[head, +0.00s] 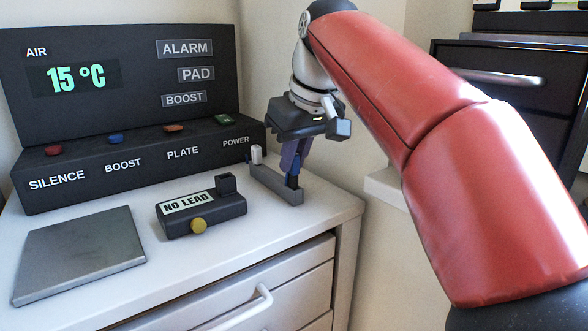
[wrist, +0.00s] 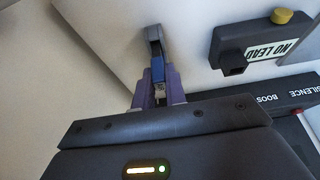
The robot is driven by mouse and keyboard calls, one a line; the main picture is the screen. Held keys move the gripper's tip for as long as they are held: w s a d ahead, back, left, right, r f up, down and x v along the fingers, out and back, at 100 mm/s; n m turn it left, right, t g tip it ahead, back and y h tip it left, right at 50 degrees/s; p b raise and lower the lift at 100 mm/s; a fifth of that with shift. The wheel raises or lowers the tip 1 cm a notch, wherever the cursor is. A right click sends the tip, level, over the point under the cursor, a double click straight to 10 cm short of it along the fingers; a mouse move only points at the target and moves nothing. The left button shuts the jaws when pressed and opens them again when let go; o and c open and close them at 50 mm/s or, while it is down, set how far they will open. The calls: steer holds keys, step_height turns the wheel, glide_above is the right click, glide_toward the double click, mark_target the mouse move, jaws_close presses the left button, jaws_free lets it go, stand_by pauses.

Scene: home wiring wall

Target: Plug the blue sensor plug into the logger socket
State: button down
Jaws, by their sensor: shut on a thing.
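The blue sensor plug (wrist: 158,69) is between the purple fingers of my gripper (wrist: 158,84), which is shut on it. In the head view my gripper (head: 292,163) points down over the right end of a grey rack (head: 272,187), and the plug's lower part shows just below the fingers. I cannot tell whether the plug still touches the rack. The logger (head: 178,216) is a dark box labelled NO LEAD, left of the rack. Its square raised socket (head: 226,184) is at its back right corner and looks empty. The logger's socket also shows in the wrist view (wrist: 233,63).
A white plug (head: 257,154) stands at the rack's far end. A yellow knob (head: 198,226) is on the logger's front. A dark panel (head: 130,165) with coloured buttons stands behind. A grey plate (head: 80,252) lies at left. The cabinet's right edge is close to the rack.

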steer(key=shift+f, duration=1)
steer(key=c, duration=1.4)
jaws_free()
steer(key=shift+c, duration=0.2)
